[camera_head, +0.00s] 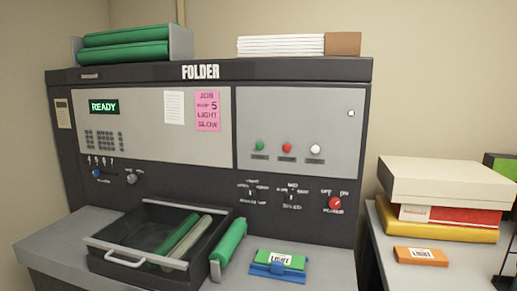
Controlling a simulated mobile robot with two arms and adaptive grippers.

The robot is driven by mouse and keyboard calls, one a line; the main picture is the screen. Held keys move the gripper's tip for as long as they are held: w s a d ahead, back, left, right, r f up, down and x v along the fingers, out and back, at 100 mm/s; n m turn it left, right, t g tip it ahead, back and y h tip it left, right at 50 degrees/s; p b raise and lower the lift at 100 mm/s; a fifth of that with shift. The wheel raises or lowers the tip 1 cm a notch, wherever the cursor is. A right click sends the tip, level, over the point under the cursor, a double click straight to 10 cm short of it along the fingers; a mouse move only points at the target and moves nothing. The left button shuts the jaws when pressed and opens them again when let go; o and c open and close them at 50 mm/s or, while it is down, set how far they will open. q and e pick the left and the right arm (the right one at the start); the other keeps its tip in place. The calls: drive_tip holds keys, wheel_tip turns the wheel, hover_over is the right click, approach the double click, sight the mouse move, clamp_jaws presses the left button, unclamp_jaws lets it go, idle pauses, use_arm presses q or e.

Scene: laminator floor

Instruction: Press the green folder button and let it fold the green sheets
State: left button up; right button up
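The folder machine (205,155) stands against the wall with "FOLDER" on its top edge. Its green button (260,146) is on the right grey panel, left of a red button (287,148) and a white button (316,150). The small screen (104,106) reads READY in green. I cannot make out flat green sheets. A black tray (97,257) with a grey handle holds green and grey-green rolls (183,240). A green roll-like piece (231,242) lies against the tray's right side. Neither of my grippers is in view.
A green-and-blue block (278,262) with a label lies on the grey ledge. Green rolls (124,43) and white stacked paper (281,45) sit on top. A pink note (207,111) hangs on the panel. Boxes (447,182) and an orange pack (420,256) crowd the right table.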

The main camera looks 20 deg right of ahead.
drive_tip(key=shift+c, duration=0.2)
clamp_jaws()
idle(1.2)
